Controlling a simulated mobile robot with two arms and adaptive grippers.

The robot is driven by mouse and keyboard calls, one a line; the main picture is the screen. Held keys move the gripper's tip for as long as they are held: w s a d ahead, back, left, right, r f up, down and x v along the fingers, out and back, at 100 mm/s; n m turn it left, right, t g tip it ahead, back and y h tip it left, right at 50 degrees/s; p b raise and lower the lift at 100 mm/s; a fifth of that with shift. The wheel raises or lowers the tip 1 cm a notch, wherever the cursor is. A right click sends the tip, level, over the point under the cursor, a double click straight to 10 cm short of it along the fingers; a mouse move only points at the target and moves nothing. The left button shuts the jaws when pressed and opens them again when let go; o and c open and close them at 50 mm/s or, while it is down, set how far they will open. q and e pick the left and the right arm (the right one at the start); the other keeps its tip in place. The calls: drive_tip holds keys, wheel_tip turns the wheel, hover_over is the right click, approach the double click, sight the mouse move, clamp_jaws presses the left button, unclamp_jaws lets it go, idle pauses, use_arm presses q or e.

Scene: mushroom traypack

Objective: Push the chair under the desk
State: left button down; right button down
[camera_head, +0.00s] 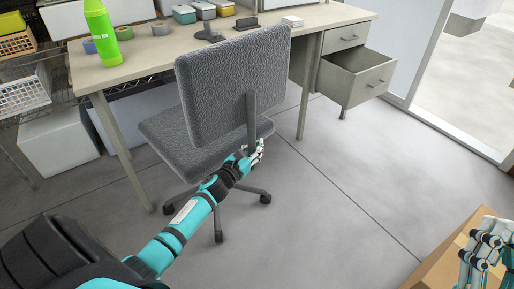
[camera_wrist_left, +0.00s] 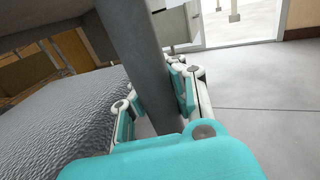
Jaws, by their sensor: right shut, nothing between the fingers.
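The grey office chair (camera_head: 228,85) stands upright at the front of the wooden desk (camera_head: 144,58), its backrest toward me. The backrest hides part of the desk edge, so I cannot tell how far the seat (camera_head: 175,140) reaches under it. My left gripper (camera_head: 254,152) is at the chair's back post, low behind the backrest. In the left wrist view the post (camera_wrist_left: 140,65) runs between the fingers (camera_wrist_left: 155,100), which lie close against both sides. My right gripper (camera_head: 484,252) is shut and empty at the lower right, away from the chair.
An open desk drawer (camera_head: 365,82) sticks out right of the chair. Desk legs (camera_head: 122,150) stand either side of it. A green bottle (camera_head: 100,30) stands on the desk. A cardboard box (camera_head: 440,262) lies at lower right. The floor right of the chair is clear.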

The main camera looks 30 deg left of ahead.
use_arm(q)
drive_tip(key=c, duration=1.4)
unclamp_jaws()
drive_tip(key=s, duration=1.2)
